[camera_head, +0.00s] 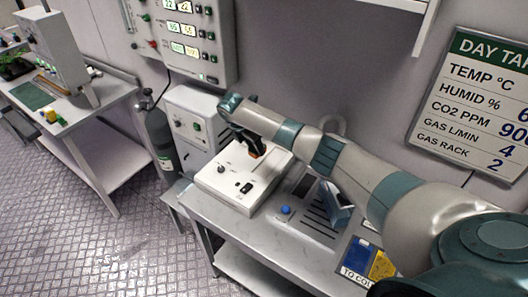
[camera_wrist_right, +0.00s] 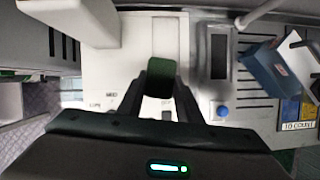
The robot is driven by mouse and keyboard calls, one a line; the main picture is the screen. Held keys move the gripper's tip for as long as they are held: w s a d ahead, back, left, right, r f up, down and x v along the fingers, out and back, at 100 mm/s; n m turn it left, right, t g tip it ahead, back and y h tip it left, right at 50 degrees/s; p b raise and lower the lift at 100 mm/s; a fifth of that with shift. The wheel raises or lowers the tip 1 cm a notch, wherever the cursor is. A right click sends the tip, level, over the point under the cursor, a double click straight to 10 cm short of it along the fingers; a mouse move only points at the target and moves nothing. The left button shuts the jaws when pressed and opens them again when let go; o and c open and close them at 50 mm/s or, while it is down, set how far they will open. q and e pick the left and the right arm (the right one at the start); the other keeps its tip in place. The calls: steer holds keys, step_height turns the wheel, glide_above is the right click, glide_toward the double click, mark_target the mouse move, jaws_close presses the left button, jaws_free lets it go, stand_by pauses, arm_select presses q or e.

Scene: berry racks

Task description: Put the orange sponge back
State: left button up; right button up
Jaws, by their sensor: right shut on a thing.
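My right gripper (camera_head: 256,147) hangs over the white bench device (camera_head: 222,187). A small orange patch, likely the orange sponge (camera_head: 254,155), shows at the fingers. In the right wrist view, my right gripper (camera_wrist_right: 162,90) is shut on a piece with a dark green face (camera_wrist_right: 161,70), which looks like the sponge's other side. The white device (camera_wrist_right: 104,75) lies below it in that view; I cannot tell whether the piece touches it. My left gripper is not in view.
A panel with a blue knob (camera_head: 285,210) is beside the white device. A blue box (camera_head: 337,205) and a blue-and-yellow tray (camera_head: 382,265) stand farther right on the metal bench. A gas cylinder (camera_head: 158,140) stands on the left. Another table (camera_head: 85,120) is at the far left.

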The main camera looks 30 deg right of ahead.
steer(key=s+a+r+m+g+b, duration=0.2)
steer(key=s+a+m+b, duration=0.1)
steer(key=a+m, duration=0.3)
steer(key=s+a+r+m+g+b, duration=0.2)
steer(key=s+a+m+b, duration=0.2)
steer(key=a, duration=0.4)
arm_select(q)
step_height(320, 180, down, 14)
steer(key=b, duration=0.6)
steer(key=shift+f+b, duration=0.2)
steer(key=shift+b, duration=0.2)
arm_select(e)
steer(key=s+a+m+g+y, duration=0.1)
steer(key=s+m, duration=0.4)
steer(key=s, duration=0.6)
steer(key=s+a+f+m+g+y, duration=0.1)
steer(key=s+a+m+y, duration=0.1)
steer(key=s+m, duration=0.4)
steer(key=shift+s+f+m+y, duration=0.3)
steer(key=shift+s+y, duration=0.3)
steer(key=shift+s, duration=2.05)
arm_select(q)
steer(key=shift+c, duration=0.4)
